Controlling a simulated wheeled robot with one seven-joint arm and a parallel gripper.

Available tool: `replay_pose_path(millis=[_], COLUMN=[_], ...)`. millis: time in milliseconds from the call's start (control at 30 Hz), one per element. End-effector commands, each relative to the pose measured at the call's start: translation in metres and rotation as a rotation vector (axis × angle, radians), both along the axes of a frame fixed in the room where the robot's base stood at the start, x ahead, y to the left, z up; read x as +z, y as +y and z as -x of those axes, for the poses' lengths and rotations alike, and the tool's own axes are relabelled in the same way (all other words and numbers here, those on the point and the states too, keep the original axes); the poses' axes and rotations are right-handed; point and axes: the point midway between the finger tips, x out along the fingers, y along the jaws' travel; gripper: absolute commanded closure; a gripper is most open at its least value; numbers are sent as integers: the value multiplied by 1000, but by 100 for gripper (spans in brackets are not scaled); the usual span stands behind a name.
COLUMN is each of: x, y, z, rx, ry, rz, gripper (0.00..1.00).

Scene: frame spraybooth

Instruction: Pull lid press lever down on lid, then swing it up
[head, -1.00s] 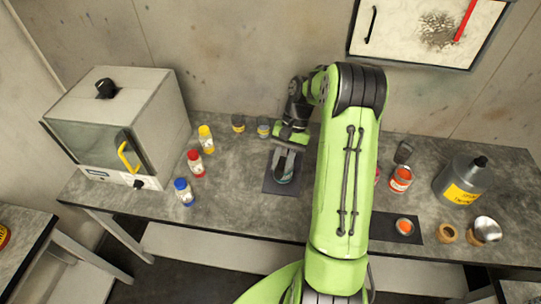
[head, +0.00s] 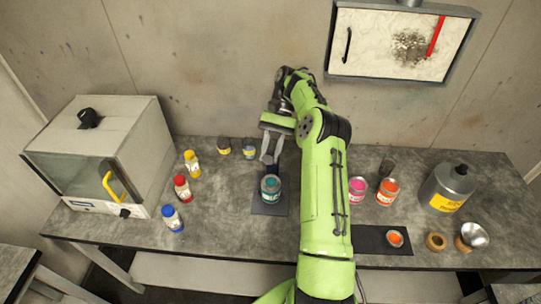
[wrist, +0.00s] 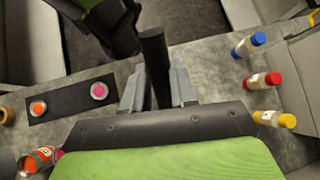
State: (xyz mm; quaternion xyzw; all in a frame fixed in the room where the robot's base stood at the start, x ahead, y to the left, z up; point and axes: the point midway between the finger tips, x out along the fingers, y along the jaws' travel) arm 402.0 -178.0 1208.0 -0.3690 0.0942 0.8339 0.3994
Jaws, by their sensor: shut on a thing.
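My gripper (head: 271,158) is shut on the dark handle of the lid press lever, behind a tin (head: 270,187) with a teal top. The tin stands upright on a dark mat (head: 270,209). In the wrist view the lever handle (wrist: 153,52) is a black bar between my grey fingers (wrist: 158,90). The lever is raised clear of the tin's top, which shows openly in the head view. The lever's pivot and the rest of the press are hidden or too small to tell. The tin is not seen in the wrist view.
A pink tin (head: 357,189) and an orange tin (head: 387,191) stand right of my arm.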

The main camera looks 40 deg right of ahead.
Motion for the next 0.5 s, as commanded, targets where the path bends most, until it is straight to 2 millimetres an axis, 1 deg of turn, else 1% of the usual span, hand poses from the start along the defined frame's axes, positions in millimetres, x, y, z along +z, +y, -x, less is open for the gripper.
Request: replay_pose_path(millis=[400,433,500], x=[0,0,0], y=[0,0,0], z=[-1,-1,-1], rx=[0,0,0], ry=[2,2,2], rz=[-2,-2,-2], gripper=[100,70,59])
